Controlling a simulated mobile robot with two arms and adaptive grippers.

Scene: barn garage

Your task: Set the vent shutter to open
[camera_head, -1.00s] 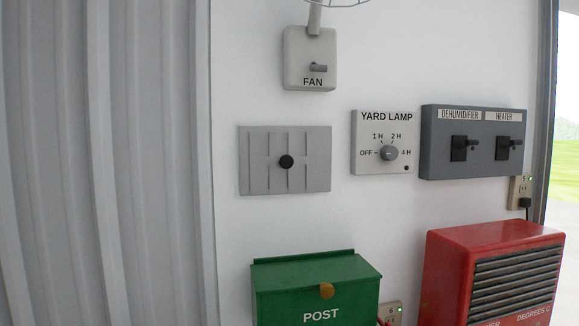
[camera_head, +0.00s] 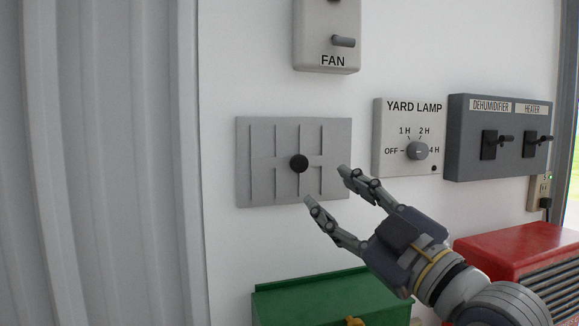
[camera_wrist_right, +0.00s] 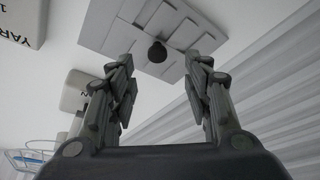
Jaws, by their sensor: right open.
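The vent shutter (camera_head: 255,188) is a grey slatted plate on the white wall with a round black knob (camera_head: 299,163) near its middle. The slits between its slats look closed or very narrow. My right gripper (camera_head: 324,184) is open and empty, just below and right of the knob, its fingers pointing up-left toward it. In the right wrist view, the knob (camera_wrist_right: 157,52) shows ahead between the two open fingers (camera_wrist_right: 160,75), apart from both, with the shutter plate (camera_wrist_right: 112,35) behind it. My left gripper is not in view.
The FAN switch box (camera_head: 326,45) is above the shutter. The YARD LAMP dial box (camera_head: 395,163) and the dark DEHUMIDIFIER and HEATER panel (camera_head: 470,165) are to its right. A green box (camera_head: 330,295) and a red heater (camera_head: 510,250) stand below. Ribbed wall (camera_head: 100,160) is at left.

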